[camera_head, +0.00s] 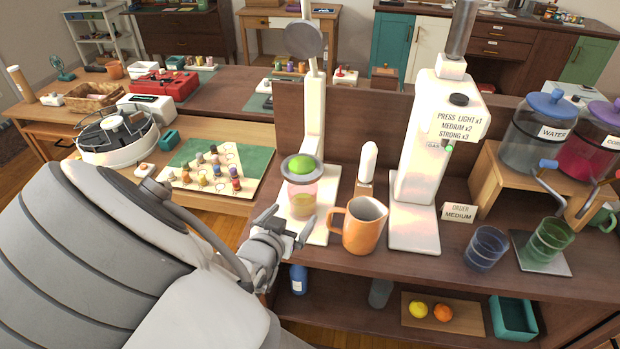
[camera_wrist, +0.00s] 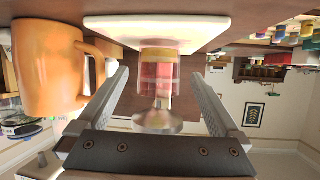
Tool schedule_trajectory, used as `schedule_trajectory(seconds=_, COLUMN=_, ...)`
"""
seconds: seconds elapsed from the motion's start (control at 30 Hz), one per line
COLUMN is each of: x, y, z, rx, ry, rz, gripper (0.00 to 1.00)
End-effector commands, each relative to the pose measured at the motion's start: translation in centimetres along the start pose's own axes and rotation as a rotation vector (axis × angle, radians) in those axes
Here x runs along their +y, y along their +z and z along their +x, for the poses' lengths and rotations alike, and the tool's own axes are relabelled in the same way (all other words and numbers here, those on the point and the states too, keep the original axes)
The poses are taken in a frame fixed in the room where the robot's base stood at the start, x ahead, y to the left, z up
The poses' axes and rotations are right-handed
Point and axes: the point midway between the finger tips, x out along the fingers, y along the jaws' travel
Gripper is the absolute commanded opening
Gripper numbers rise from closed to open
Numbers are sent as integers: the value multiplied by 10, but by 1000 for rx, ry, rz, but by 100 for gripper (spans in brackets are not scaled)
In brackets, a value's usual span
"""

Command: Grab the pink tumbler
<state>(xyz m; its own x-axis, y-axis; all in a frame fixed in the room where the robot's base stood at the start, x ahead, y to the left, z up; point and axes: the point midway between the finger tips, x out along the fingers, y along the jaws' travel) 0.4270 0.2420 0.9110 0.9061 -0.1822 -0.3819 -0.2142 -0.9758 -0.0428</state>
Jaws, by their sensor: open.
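The pink tumbler (camera_head: 302,203) is a clear pinkish cup with a yellowish lower part. It stands upright on the white base of the juicer (camera_head: 316,120), under a green lime (camera_head: 301,165). My gripper (camera_head: 287,225) is open and empty at the near side of the tumbler, with its fingers pointing towards it. In the wrist view, which is upside down, the tumbler (camera_wrist: 160,75) appears between the lines of the two open fingers (camera_wrist: 158,80), in front of them. I cannot tell whether the fingertips reach beside it.
An orange pitcher (camera_head: 362,226) stands close on the right of my gripper. Right of it are a white dispenser (camera_head: 415,212), a blue tumbler (camera_head: 485,248) and a green tumbler (camera_head: 550,240). A game board (camera_head: 250,166) with several pieces lies on the left table.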

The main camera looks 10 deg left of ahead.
Motion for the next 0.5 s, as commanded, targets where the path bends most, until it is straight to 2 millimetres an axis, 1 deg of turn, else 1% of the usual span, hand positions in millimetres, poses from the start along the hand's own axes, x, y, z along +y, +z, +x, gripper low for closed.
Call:
schedule_trajectory(seconds=0.03, x=1, y=1, z=10, rx=2, ry=2, rz=0, gripper=100)
schedule_trajectory(seconds=0.1, x=0, y=1, z=19, rx=1, ry=2, rz=0, gripper=100)
schedule_trajectory(seconds=0.33, x=0, y=1, z=34, rx=1, ry=1, rz=0, gripper=100)
schedule_trajectory(seconds=0.5, x=1, y=3, z=61, rx=1, ry=2, rz=-1, gripper=100)
